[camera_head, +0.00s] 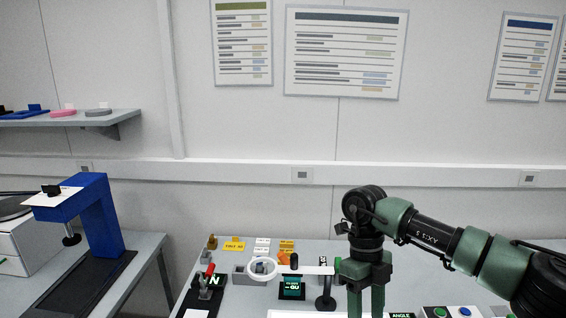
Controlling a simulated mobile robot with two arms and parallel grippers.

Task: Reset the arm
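My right arm comes in from the right edge, green and black, and its gripper (367,304) points down over the right part of the bench. Its fingers run to the bottom edge, so the tips and any hold are hidden. A white magnifier arm (312,269) with a ring lens (262,268) extends left from a black post (325,292), just left of my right gripper. A dark knob (294,261) stands at the arm. I cannot tell whether the gripper touches the arm. My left gripper is not in view.
A red-handled device (206,292) with a green-lettered display stands at the bench's left. A small lit display (291,288) sits under the magnifier arm. Orange and white labels (262,246) lie behind. A blue press (95,215) stands on the left table.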

